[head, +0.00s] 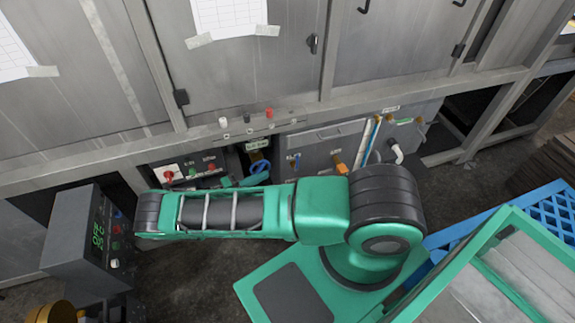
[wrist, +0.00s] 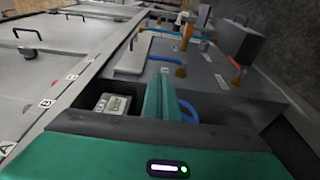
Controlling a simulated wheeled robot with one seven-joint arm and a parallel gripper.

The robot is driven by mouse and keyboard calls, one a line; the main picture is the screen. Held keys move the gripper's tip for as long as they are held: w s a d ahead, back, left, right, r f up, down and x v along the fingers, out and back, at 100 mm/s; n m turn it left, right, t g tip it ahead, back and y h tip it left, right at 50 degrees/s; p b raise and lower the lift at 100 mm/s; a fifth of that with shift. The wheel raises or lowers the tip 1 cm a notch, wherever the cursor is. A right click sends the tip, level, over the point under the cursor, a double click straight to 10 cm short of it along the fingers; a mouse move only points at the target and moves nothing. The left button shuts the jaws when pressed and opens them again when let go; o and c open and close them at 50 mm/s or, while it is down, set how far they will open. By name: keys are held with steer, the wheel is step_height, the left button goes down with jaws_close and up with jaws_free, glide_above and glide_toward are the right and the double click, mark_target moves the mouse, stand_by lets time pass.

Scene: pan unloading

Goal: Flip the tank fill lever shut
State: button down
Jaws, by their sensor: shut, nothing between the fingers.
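I cannot tell for certain which part is the tank fill lever. In the head view an orange lever (head: 341,167) sits on the front of the grey tank cabinet, low at the right of its panel. Orange fittings also show in the wrist view (wrist: 181,71). My gripper (head: 250,180) is in front of the recess left of the cabinet, close to a blue hose (head: 260,165). In the wrist view my gripper (wrist: 160,88) has its green fingers together with nothing between them, the blue hose (wrist: 188,110) beside them. The fingers look apart from the orange fittings.
A red switch (head: 168,174) on a white plate is left of the recess. A control box (head: 80,235) with a green display stands at left. A white pipe (head: 396,150) bends out at right. The steel frame beam (head: 200,136) runs above. A blue pallet (head: 550,210) lies at right.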

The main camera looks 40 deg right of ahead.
mark_target(297, 163)
steer(key=d, duration=1.2)
steer(key=shift+s+d, duration=0.15)
steer(key=shift+s, duration=0.25)
steer(key=shift+r, duration=0.15)
